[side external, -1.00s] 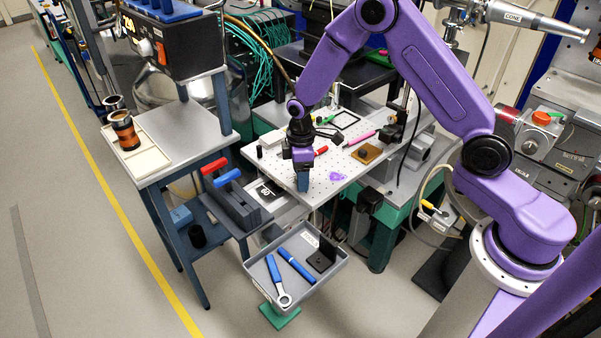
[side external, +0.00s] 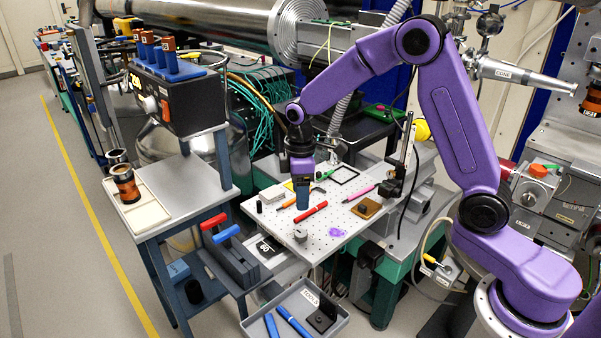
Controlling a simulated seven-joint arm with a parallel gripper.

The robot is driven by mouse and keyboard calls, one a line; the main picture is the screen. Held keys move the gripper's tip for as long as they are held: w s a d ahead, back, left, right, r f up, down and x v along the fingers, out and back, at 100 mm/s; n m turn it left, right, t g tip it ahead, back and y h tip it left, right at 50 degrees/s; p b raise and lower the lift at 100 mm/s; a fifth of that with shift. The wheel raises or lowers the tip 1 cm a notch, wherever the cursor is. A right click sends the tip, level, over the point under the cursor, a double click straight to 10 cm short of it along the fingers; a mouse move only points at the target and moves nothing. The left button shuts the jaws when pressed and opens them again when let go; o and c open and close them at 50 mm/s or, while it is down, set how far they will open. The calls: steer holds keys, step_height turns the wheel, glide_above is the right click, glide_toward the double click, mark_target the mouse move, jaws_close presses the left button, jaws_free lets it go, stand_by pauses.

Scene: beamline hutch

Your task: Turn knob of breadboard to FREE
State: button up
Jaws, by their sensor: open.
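The breadboard (side external: 322,243) is a pale perforated plate on the bench in the middle of the side view. A small grey round knob (side external: 300,235) stands near its front left edge. Its pointer and any FREE marking are too small to read. My gripper (side external: 302,207) points down above the breadboard, behind the knob in the picture and apart from it. The gripper is open, though the gap between its fingers is hard to see from here. I see nothing held in it.
On the breadboard lie a red marker (side external: 311,212), a pink pen (side external: 360,193), a purple piece (side external: 337,232) and a brass-coloured block (side external: 367,208). A dark post (side external: 399,165) stands at its right. A grey tray (side external: 338,327) with blue tools is in front, below.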

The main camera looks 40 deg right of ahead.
step_height(320, 180, up, 5)
steer(key=shift+r, duration=0.1)
stand_by(0.4)
steer(key=s+a+r, duration=0.1)
steer(key=s+a, duration=0.1)
steer(key=s, duration=0.6)
steer(key=s+a+r, duration=0.1)
steer(key=s+r, duration=0.1)
steer(key=s, duration=0.7)
steer(key=s+d, duration=0.2)
steer(key=s, duration=0.6)
steer(key=s+d+f+n, duration=0.1)
steer(key=s+d, duration=0.1)
steer(key=s, duration=0.5)
steer(key=shift+s+d+f+n, duration=0.25)
steer(key=shift+s+d+n, duration=0.05)
steer(key=shift+s+d, duration=0.05)
